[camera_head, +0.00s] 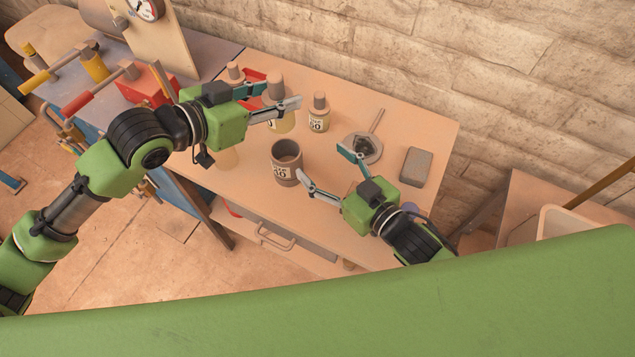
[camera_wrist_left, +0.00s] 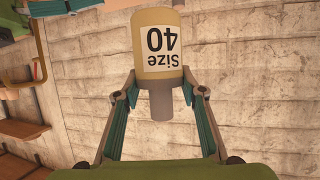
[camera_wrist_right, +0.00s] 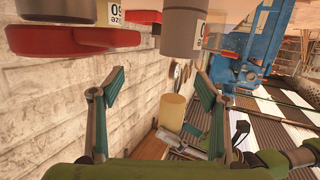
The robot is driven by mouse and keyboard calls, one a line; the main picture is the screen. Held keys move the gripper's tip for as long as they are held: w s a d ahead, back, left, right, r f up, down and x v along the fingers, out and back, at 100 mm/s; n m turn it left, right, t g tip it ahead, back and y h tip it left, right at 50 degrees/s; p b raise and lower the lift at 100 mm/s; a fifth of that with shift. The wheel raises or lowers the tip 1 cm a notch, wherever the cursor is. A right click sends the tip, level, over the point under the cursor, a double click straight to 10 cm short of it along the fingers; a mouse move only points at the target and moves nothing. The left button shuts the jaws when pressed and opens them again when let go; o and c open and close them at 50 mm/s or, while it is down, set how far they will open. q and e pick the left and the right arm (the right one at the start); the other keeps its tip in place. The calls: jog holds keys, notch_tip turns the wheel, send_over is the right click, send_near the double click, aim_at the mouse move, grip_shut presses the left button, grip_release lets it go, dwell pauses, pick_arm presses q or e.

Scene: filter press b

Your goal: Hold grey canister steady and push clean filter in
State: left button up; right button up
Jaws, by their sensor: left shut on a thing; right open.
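The grey canister (camera_head: 286,167) stands upright on the table, open at the top, with a white label. My left gripper (camera_head: 277,107) is shut on the grey neck of a cream filter, above the table and behind the canister. The filter (camera_wrist_left: 157,42) is labelled Size 40 in the left wrist view and hangs body down, apart from the canister. My right gripper (camera_head: 322,164) is open and empty, right of the canister, its fingers pointing towards it. The canister (camera_wrist_right: 184,30) and the held filter (camera_wrist_right: 172,111) also show in the right wrist view.
A labelled filter (camera_head: 319,114) stands at the back. Another grey-topped piece (camera_head: 235,72) stands near a red tray (camera_head: 252,87). A metal pan-like tool (camera_head: 366,150) and a grey block (camera_head: 416,167) lie right. A stone wall (camera_head: 420,60) borders the table.

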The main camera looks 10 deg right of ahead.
pick_arm(q)
jog(key=shift+d, duration=0.1)
pick_arm(e)
notch_tip(320, 180, down, 3)
jog(key=s+a+g, duration=0.1)
jog(key=s+a, duration=0.1)
send_near(280, 155)
jog(key=x, duration=0.6)
jog(key=shift+w+a+r, duration=0.1)
jog(key=shift+w+a, duration=0.1)
jog(key=shift+w, duration=0.1)
jog(key=c, duration=1.5)
pick_arm(q)
jog(key=shift+d+f, duration=0.1)
jog(key=shift+f, duration=0.35)
jog(key=shift+f+n+t+y, duration=0.4)
jog(key=shift+f+n+y, duration=0.1)
jog(key=shift+f+n, duration=0.15)
notch_tip(280, 155, down, 6)
jog(key=shift+f, duration=0.2)
jog(key=shift+t, duration=0.3)
jog(key=shift+f, duration=2.05)
